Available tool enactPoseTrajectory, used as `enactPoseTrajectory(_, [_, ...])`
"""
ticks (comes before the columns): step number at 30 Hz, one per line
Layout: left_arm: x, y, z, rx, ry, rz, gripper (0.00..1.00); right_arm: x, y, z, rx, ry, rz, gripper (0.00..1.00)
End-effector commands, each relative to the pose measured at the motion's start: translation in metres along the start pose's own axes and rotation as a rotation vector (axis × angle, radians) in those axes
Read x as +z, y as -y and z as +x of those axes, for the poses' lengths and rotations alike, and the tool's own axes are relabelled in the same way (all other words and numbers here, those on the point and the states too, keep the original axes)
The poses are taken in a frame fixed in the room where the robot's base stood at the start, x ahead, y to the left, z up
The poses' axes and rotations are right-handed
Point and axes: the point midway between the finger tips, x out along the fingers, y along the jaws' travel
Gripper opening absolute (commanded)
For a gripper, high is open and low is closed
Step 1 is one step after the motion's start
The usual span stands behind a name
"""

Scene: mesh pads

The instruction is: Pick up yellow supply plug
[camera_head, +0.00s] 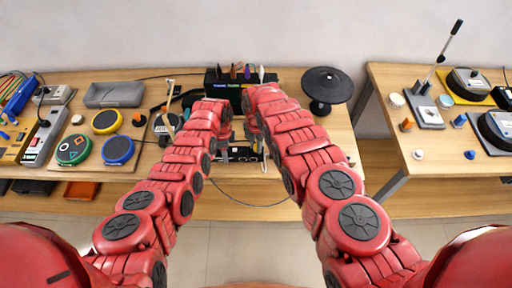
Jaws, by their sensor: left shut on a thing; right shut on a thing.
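My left gripper (224,132) is at the middle of the left table, beside a small black device with white knobs (241,154). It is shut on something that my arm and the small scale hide. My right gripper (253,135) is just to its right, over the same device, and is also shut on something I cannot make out. The two grippers are close together. I cannot pick out a yellow supply plug; the area between and under the grippers is partly covered by my arms.
The left wooden table (150,88) holds a green round pad (73,149), a blue pad (117,150), a yellow pad (106,121), a grey tray (114,94), a black organiser (218,82) and a black disc on a stand (327,86). A gap separates the right table (437,150).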

Motion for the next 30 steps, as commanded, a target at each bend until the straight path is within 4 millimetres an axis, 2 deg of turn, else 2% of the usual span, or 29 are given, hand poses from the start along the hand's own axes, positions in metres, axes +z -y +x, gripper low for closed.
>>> enactPoseTrajectory(8, [0.0,0.0,0.0,0.0,0.0,0.0,0.0,0.0,0.0,-0.002,0.001,0.0,0.0,0.0])
enactPoseTrajectory(13, [0.0,0.0,0.0,0.0,0.0,0.0,0.0,0.0,-0.001,-0.013,0.0,-0.002,0.001,0.0])
enactPoseTrajectory(17, [0.0,0.0,0.0,0.0,0.0,0.0,0.0,0.001,0.0,-0.028,0.0,0.0,0.0,0.0])
enactPoseTrajectory(27, [0.0,0.0,0.0,0.0,0.0,0.0,0.0,0.001,0.0,-0.086,0.002,0.002,0.001,0.0])
enactPoseTrajectory(30, [0.0,0.0,0.0,0.0,0.0,0.0,0.0,0.001,0.0,-0.095,0.002,0.001,0.001,0.0])
